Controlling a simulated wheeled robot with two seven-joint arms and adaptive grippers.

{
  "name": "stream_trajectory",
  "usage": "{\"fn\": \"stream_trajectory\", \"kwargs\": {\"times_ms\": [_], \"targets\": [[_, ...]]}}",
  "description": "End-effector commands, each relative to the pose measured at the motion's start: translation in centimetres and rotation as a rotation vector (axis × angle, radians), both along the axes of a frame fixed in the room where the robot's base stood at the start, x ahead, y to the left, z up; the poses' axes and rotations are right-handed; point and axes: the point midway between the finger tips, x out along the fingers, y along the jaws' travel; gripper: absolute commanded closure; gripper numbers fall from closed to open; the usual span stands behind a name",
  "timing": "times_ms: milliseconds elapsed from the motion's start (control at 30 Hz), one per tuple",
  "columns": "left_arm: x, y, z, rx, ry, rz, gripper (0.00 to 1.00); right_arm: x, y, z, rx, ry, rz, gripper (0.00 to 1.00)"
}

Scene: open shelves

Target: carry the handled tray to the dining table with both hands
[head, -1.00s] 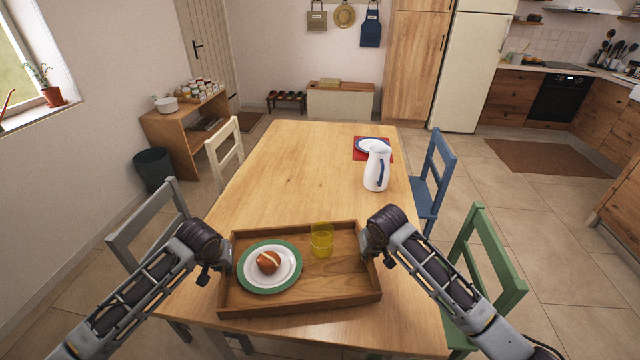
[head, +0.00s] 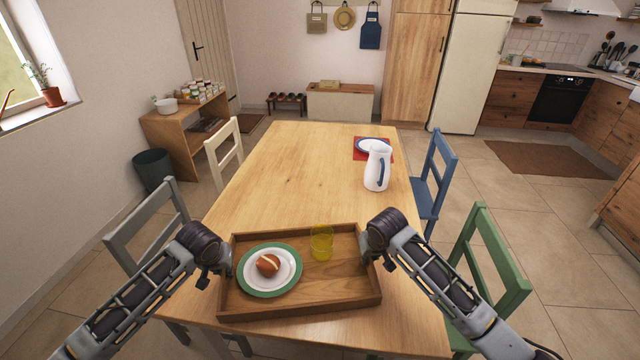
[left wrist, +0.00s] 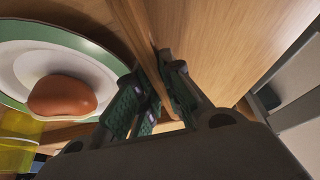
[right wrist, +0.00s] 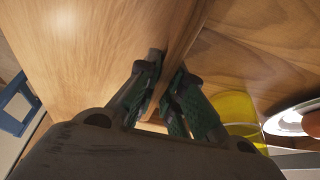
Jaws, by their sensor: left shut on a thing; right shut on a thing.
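The wooden handled tray (head: 330,297) is at the near end of the dining table (head: 290,170), over its top. I cannot tell whether it touches the table. On it are a green-rimmed white plate (head: 248,284) with a bread roll (head: 268,265) and a yellow see-through glass (head: 321,244). My left gripper (head: 222,268) is shut on the tray's left end wall; the left wrist view shows its fingers (left wrist: 155,105) on both sides of the wall. My right gripper (head: 374,254) is shut on the right end wall, with its fingers around it in the right wrist view (right wrist: 163,100).
A white jug (head: 377,167) with a blue handle stands farther back on the table, beside a plate on a red mat (head: 387,155). Chairs in grey (head: 150,225), cream (head: 224,150), blue (head: 437,180) and green (head: 490,270) flank the table. The table's middle is clear.

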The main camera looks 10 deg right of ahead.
Motion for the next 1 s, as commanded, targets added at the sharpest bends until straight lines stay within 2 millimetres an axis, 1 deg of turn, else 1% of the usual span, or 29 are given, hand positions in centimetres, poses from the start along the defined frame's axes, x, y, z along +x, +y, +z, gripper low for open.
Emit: {"fn": "stream_trajectory", "kwargs": {"times_ms": [467,500,633,1000], "targets": [[0.11,-0.02,-0.65,-0.001,-0.004,0.0,1.0,0.09,0.01,-0.67,0.001,-0.004,0.0,1.0],[0.01,0.0,-0.78,0.0,0.0,0.0,0.87,0.0,0.0,-0.8,0.0,0.0,0.0,0.87],[0.01,0.0,-0.73,0.0,0.0,0.0,0.7,0.0,0.0,-0.76,0.0,0.0,0.0,0.7],[-0.02,-0.01,-0.7,0.0,0.0,0.0,0.69,0.0,0.0,-0.77,0.0,0.0,0.0,0.69]]}}
